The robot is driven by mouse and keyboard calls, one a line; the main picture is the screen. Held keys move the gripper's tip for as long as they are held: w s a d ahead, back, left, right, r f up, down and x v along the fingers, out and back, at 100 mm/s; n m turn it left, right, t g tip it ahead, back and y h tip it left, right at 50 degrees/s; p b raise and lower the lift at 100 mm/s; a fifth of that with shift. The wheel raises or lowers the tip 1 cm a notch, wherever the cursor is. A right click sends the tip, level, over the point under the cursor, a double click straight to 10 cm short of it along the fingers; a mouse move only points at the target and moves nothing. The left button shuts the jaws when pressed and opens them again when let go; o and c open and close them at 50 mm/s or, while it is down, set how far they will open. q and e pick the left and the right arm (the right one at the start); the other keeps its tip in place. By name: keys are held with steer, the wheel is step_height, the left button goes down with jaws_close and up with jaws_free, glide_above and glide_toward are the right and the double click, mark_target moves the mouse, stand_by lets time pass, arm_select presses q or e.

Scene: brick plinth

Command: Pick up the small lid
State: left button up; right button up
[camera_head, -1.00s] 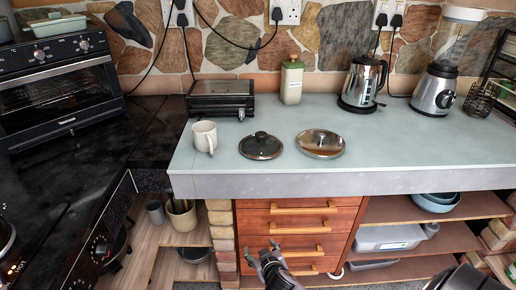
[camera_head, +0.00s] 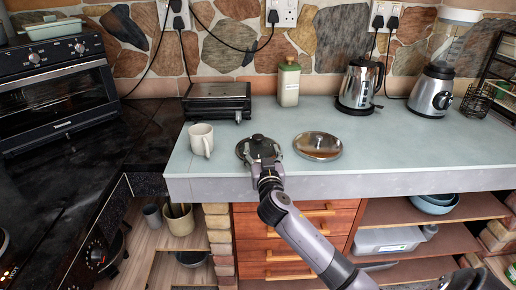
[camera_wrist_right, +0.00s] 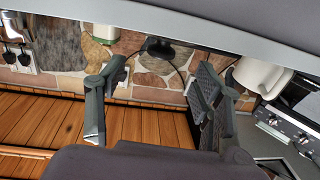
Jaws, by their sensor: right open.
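Two round lids lie on the pale counter (camera_head: 420,150). The left one, a dark lid (camera_head: 241,150) with a black knob, looks slightly smaller; the right one is a shiny metal lid (camera_head: 318,146). My right gripper (camera_head: 262,150) is over the dark lid, hiding much of it; I cannot tell whether it touches. In the right wrist view my right gripper (camera_wrist_right: 155,100) has its fingers spread wide apart, with nothing held between them. A small black object (camera_wrist_right: 168,46) shows beyond the fingers; I cannot tell what it is. My left gripper is not in view.
A white mug (camera_head: 201,139) stands left of the dark lid and also shows in the right wrist view (camera_wrist_right: 262,74). A black grill (camera_head: 217,100), a canister (camera_head: 289,82), a kettle (camera_head: 361,84) and a blender (camera_head: 434,88) stand behind. The counter's right front is clear.

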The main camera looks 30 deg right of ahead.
mark_target(259, 142)
steer(key=x, duration=0.7)
steer(key=shift+f+b, duration=0.1)
steer(key=shift+b, duration=0.2)
steer(key=shift+s, duration=0.1)
steer(key=shift+c, duration=0.2)
steer(key=shift+a+f, duration=0.1)
jaws_close()
